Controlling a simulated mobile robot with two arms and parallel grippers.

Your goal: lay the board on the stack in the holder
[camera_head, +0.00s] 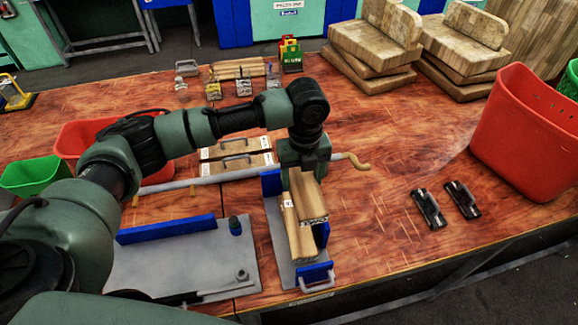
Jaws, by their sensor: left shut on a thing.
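My left gripper (303,166) points down over the holder and is shut on a light wooden board (309,193). The fingertips are mostly hidden. The holder is a grey plate with blue upright stops (270,183) at its far end and more blue parts at its near end (316,276). A stack of pale boards (297,240) stands in it, with a small white label on its left. The held board is over the stack, slightly to the right in the picture. I cannot tell whether they touch. My right gripper is not in view.
Two dark clamps (428,208) and a red bin (530,125) are at right. Thick wood blocks (370,70) are piled behind. Table between holder and clamps is clear.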

